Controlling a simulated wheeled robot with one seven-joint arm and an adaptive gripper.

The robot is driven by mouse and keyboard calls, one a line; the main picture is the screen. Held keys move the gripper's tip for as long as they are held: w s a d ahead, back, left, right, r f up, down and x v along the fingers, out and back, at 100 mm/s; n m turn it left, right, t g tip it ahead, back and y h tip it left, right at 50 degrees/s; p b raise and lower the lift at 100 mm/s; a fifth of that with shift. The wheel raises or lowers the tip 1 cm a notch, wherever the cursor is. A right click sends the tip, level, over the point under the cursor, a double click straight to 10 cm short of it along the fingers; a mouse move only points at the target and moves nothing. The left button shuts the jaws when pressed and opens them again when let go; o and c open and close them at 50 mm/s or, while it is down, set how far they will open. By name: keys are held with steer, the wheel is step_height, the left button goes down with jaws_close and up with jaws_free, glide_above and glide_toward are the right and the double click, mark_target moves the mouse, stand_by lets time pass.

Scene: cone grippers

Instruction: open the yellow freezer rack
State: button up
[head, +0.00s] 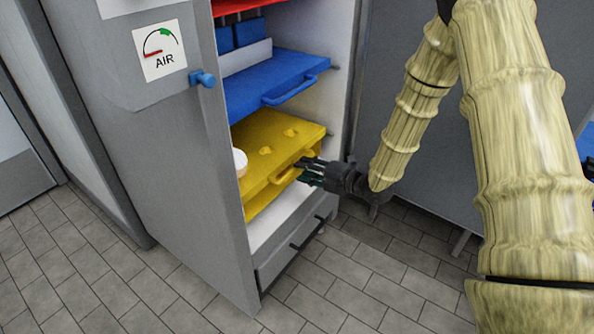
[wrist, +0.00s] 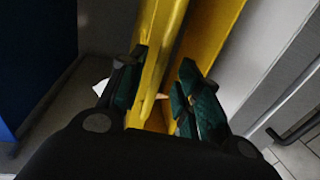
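The yellow freezer rack (head: 262,150) sits in the tall grey freezer, below the blue rack. Its front edge carries a yellow handle (head: 290,176). My gripper (head: 308,171) is at this handle, reaching in from the right. In the wrist view my gripper (wrist: 163,78) has its two green-padded fingers apart, with the yellow handle (wrist: 160,62) running between them. A gap shows beside the right finger, so the fingers do not look closed on the handle. Exact contact cannot be told. The rack looks pushed in.
A blue rack (head: 275,84) with its own handle is above. A grey drawer (head: 290,248) with a dark handle is below. A white round thing (head: 239,162) is at the yellow rack's left. The grey side panel (head: 190,130) stands left; tiled floor (head: 340,290) is clear in front.

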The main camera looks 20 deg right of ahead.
steer(key=shift+x, duration=1.75)
jaws_close()
